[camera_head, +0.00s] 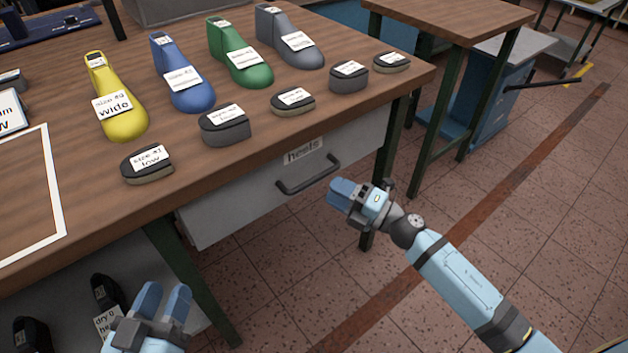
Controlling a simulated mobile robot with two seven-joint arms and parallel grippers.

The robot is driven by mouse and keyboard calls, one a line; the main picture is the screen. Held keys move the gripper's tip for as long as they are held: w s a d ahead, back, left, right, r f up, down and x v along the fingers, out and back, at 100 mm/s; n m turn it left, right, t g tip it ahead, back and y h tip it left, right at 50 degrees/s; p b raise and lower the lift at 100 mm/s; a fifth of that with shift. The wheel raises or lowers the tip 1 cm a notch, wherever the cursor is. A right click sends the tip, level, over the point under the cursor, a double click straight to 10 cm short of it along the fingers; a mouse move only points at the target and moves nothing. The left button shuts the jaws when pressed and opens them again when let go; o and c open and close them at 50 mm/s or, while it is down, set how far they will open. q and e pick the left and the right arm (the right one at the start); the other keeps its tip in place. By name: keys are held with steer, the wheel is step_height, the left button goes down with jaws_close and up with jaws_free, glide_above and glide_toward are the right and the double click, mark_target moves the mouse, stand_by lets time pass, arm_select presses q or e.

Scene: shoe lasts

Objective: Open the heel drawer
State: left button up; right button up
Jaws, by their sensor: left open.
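The heel drawer (240,198) is a pale grey front under the wooden table's edge, with a "heels" label (303,151) and a dark bar handle (308,176). The drawer front sits below the tabletop, and no drawer interior shows. My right gripper (342,192) is just right of the handle's right end, apart from it in the picture, with its fingers pointing left. Its fingers overlap in this view, so its opening is unclear. My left gripper (163,296) is open, low at the bottom left, well away from the handle, with its fingers pointing up.
The wooden table (62,105) carries yellow (122,115), blue (184,85), green (240,60) and grey (290,40) lasts, with several labelled heel pieces along its front edge. A dark green table leg (392,140) stands behind my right gripper. Dark shoes (105,295) lie below left. The tiled floor (500,220) at right is open.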

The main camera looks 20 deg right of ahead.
mark_target(315, 178)
steer(key=x, duration=0.5)
steer(key=shift+w+a, duration=0.25)
steer(key=shift+w, duration=0.05)
jaws_close()
